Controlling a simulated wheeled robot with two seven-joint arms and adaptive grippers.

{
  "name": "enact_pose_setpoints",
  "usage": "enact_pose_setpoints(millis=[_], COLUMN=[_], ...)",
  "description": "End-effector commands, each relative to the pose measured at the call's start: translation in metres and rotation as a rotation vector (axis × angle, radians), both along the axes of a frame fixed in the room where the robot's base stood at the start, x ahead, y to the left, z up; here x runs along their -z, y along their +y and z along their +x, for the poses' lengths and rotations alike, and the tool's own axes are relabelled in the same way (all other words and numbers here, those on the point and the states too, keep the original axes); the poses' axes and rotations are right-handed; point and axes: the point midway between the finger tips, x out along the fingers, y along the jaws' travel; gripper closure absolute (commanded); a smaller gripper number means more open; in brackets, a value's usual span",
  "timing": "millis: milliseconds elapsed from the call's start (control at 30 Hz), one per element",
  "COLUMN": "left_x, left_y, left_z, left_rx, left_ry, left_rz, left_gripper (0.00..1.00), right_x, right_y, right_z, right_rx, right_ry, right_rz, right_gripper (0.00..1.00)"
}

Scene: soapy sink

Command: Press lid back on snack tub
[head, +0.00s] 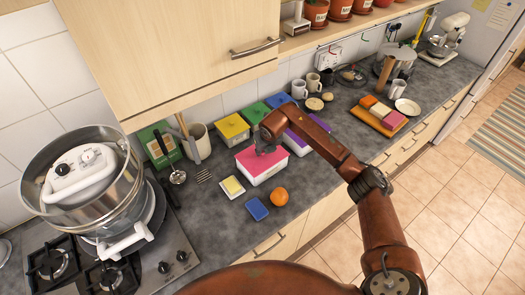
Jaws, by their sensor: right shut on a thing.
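A white tub (264,175) with a pink lid (257,164) stands on the grey counter near its front edge. The lid lies over the tub's top; whether it sits flush all round is too small to tell. My right gripper (266,147) is at the far part of the pink lid, pointing down. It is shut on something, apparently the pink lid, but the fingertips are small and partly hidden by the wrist. My left gripper is out of view.
Tubs with yellow (232,127), green and purple (297,142) lids stand close behind and right. A butter dish (233,187), blue sponge (256,209) and orange (280,197) lie in front.

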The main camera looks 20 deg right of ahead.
Motion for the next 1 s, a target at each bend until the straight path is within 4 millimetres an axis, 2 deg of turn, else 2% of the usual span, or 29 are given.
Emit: enact_pose_setpoints(millis=[433,467,500,733,900,1000], left_x=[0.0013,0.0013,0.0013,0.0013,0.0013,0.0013], left_y=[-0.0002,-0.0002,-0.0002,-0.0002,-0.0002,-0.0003], left_z=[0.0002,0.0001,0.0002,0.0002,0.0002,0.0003], left_rx=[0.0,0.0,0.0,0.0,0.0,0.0], left_ry=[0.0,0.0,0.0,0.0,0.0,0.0], left_rz=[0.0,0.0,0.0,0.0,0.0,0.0], left_gripper=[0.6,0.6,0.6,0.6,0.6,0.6], right_x=[0.0007,0.0007,0.0007,0.0009,0.0009,0.0011], right_y=[0.0001,0.0001,0.0001,0.0002,0.0002,0.0002], right_z=[0.0001,0.0001,0.0001,0.0,0.0001,-0.0001], right_rx=[0.0,0.0,0.0,0.0,0.0,0.0], right_ry=[0.0,0.0,0.0,0.0,0.0,0.0], right_rz=[0.001,0.001,0.001,0.001,0.001,0.001], right_gripper=[1.0,0.82,0.79,0.64,0.64,0.58])
